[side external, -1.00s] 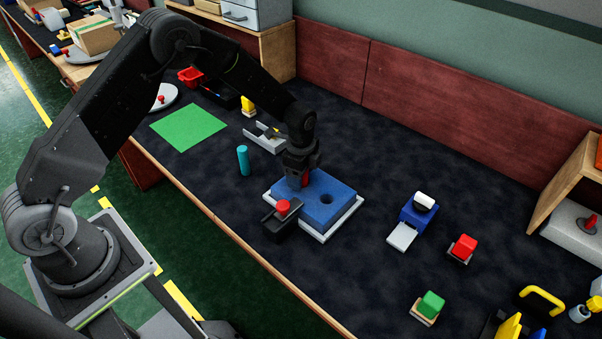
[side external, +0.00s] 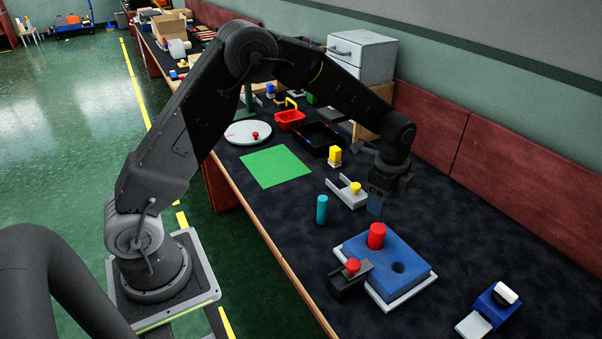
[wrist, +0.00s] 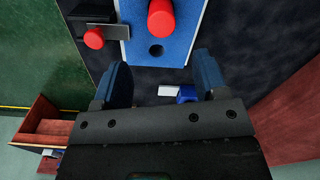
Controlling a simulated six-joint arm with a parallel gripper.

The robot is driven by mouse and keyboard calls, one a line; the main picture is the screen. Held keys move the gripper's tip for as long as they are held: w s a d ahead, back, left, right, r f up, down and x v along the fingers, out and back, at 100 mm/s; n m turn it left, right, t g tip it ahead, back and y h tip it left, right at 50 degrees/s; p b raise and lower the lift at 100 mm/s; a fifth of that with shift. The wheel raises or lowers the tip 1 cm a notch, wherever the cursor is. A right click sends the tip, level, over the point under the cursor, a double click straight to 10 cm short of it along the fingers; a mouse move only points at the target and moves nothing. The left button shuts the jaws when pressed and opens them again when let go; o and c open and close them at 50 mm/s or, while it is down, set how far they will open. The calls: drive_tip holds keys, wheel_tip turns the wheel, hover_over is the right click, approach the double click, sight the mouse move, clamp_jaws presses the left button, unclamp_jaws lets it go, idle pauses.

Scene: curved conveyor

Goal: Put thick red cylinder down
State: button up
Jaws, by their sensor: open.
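The thick red cylinder (side external: 376,236) stands upright at the blue block (side external: 410,255), apart from my fingers. It also shows in the wrist view (wrist: 161,18). Its lower end is hidden, so I cannot tell how deep it sits. Beside it, the block has an empty round hole (side external: 398,267), also seen in the wrist view (wrist: 156,50). The block lies on a pale base plate (side external: 385,300). My gripper (side external: 377,207) is open and empty, above and behind the cylinder in the side view. In the wrist view its two fingers (wrist: 162,76) are spread with nothing between them.
A black holder (side external: 345,285) with a smaller red piece (side external: 352,265) stands at the block's left. A teal cylinder (side external: 322,209) and a grey bracket (side external: 347,192) with a yellow piece stand farther left. A blue-and-white item (side external: 494,306) lies right.

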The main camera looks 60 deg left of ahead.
drive_tip(key=s+a+r+n+t, duration=0.25)
drive_tip(key=s+r+n, duration=0.55)
drive_tip(key=s+r, duration=0.7)
drive_tip(key=s+r+n+t, duration=0.3)
drive_tip(key=s+n, duration=0.3)
drive_tip(key=s, duration=0.7)
drive_tip(key=shift+s+n, duration=0.25)
drive_tip(key=shift+n, duration=0.15)
